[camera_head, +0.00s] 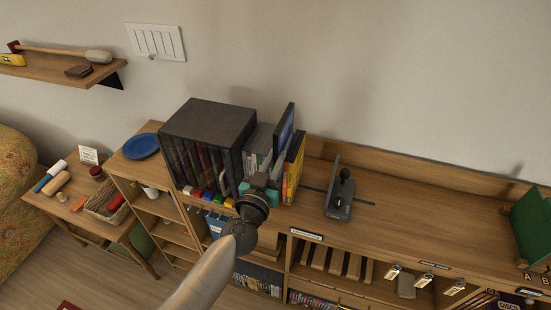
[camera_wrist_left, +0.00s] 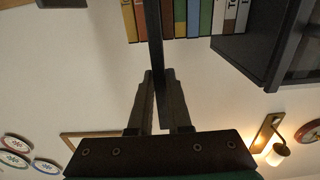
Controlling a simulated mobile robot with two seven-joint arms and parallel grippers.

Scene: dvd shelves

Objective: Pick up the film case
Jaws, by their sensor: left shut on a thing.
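A film case with a blue face and dark edges (camera_head: 284,132) stands upright and sticks up above the row of cases beside it. My left gripper (camera_head: 264,178) is at the front of this row, and its fingers are hard to make out in the head view. In the left wrist view my left gripper (camera_wrist_left: 158,85) is shut on the film case, a thin dark slab (camera_wrist_left: 154,35) seen edge-on between the fingers. My right gripper is in neither view.
A black cabinet of cases (camera_head: 212,118) stands just left of the row. Yellow cases (camera_head: 293,172) are close on the right. A grey stand with a black knob (camera_head: 340,205) is further right on the wooden shelf top (camera_head: 420,220), which has clear room.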

